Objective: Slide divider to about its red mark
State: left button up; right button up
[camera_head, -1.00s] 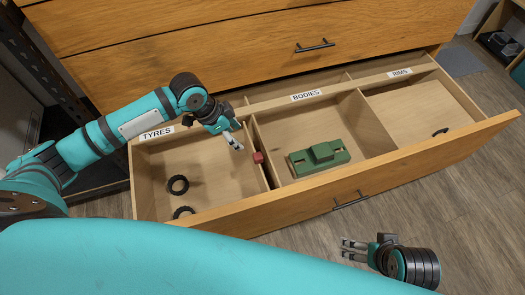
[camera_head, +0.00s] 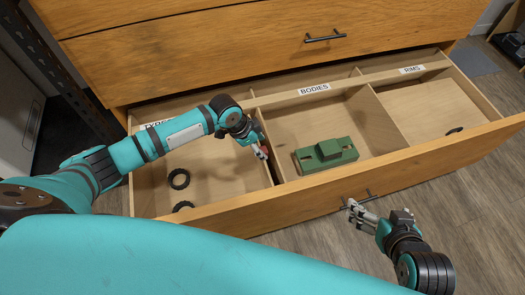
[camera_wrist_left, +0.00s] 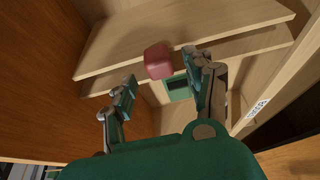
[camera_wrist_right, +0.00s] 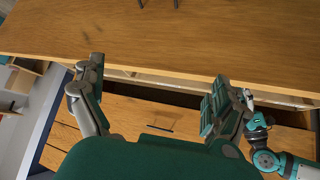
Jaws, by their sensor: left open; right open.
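The wooden divider (camera_head: 276,171) stands between the TYRES and BODIES compartments of the open drawer. A small red block (camera_wrist_left: 158,60) sits at the divider in the left wrist view, between and beyond the fingertips. My left gripper (camera_head: 262,152) is open at the divider's top edge and partly hides the block in the head view. I cannot tell whether the fingers touch it. No separate red mark can be made out. My right gripper (camera_head: 352,211) is open and empty, outside the drawer front near its handle.
The TYRES compartment holds two black tyres (camera_head: 179,179). A second divider (camera_head: 386,112) borders RIMS, with a small dark part (camera_head: 454,130). The drawer front (camera_head: 300,203) and cabinet above bound the space.

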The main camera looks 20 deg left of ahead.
aim_at(263, 150)
pick_arm(q)
jog(key=x, duration=0.2)
jog(key=shift+w+d+f+b, duration=0.1)
jog(key=shift+f+b, duration=0.1)
jog(key=shift+b, duration=0.2)
jog(key=shift+d+f, duration=0.1)
jog(key=shift+f, duration=0.15)
pick_arm(e)
jog(key=shift+w+a+r+t+y, duration=0.1)
jog(key=shift+w+a+r+t, duration=0.2)
jog(key=shift+w+r+t, duration=0.35)
jog(key=shift+w+a+r+t+y, duration=0.1)
jog(key=shift+w+a+r+t, duration=0.25)
jog(key=shift+w+r, duration=0.3)
jog(key=shift+w+a+r+t+y, duration=0.1)
jog(key=shift+w+a+r+t, duration=0.1)
jog(key=shift+w+r+t, duration=0.5)
jog(key=shift+f, duration=0.15)
pick_arm(q)
grip_shut()
